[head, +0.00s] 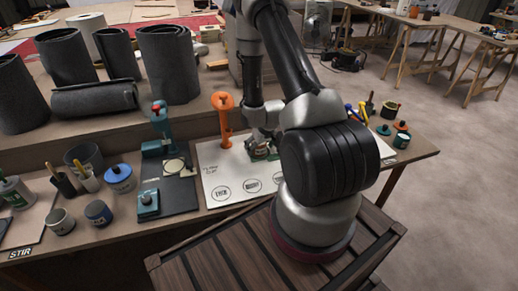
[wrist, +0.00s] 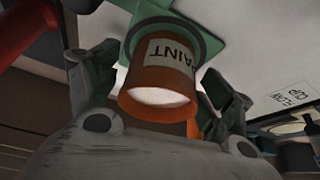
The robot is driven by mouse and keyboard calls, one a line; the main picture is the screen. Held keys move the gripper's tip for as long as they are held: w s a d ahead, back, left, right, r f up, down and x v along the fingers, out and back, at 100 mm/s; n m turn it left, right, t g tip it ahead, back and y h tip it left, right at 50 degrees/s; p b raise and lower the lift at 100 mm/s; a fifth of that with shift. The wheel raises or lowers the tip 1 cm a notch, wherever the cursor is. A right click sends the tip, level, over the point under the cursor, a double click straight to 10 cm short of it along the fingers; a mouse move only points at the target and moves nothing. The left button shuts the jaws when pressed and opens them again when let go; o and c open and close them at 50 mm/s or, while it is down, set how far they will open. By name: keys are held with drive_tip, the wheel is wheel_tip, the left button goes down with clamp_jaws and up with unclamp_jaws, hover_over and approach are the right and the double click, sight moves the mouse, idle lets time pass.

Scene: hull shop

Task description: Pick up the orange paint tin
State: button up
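The orange paint tin (wrist: 158,79) shows in the wrist view with a white label reading PAINT, upside down in the picture. Its near end shows a pale round face. My gripper (wrist: 160,92) has one finger on each side of it, and the fingers look spread, with no clear contact. In the head view my gripper (head: 264,150) is low over a white printed board; the tin cannot be made out there, hidden by the gripper and arm.
An orange upright tool (head: 225,118) stands left of my gripper, and a teal tool (head: 160,122) farther left. The white board (head: 222,163) has clear space in front. Pots and tins (head: 402,138) stand at the right bench end. Grey rolls (head: 168,62) stand behind.

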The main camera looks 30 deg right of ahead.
drive_tip(key=c, duration=1.1)
